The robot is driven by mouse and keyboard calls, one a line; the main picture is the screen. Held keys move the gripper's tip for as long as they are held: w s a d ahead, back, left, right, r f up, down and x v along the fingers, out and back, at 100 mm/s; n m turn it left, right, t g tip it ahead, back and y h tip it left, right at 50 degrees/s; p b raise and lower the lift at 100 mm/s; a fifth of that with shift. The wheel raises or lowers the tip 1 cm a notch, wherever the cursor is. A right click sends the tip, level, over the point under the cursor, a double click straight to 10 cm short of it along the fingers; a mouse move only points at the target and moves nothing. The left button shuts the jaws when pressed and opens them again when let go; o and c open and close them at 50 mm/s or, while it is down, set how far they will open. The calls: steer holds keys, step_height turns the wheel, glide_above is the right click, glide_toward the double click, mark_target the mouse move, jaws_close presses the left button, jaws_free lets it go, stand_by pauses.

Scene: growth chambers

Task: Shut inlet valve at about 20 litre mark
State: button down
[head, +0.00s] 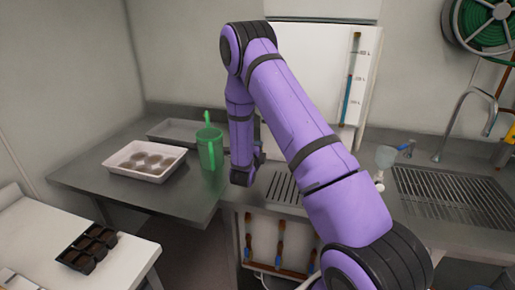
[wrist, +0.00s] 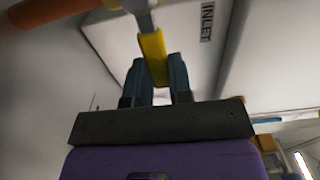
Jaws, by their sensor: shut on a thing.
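In the wrist view, my gripper (wrist: 157,76) is shut on the yellow valve lever (wrist: 152,48), one dark finger on each side. The lever joins a grey metal valve body (wrist: 143,14) on a copper pipe (wrist: 50,12). A label reading INLET (wrist: 207,22) is on the white surface beside it. In the head view, the white tank (head: 308,70) has a sight tube (head: 347,97) on its right. Its blue column tops out close to the middle mark; the numbers are too small to read surely. My arm hides the inlet valve there.
A green jug (head: 210,150), a white tray with round items (head: 118,165) and a grey tray (head: 163,130) stand on the left bench. A sink drainer (head: 450,190) and tap (head: 462,110) are at the right. Several pipes with blue-handled valves (head: 281,245) show below the counter.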

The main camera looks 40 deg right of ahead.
steer(key=shift+f, duration=0.1)
steer(key=c, duration=1)
jaws_free()
steer(key=shift+a, duration=0.1)
steer(key=v, duration=1)
steer(key=shift+s+a, duration=0.25)
steer(key=shift+s, duration=0.05)
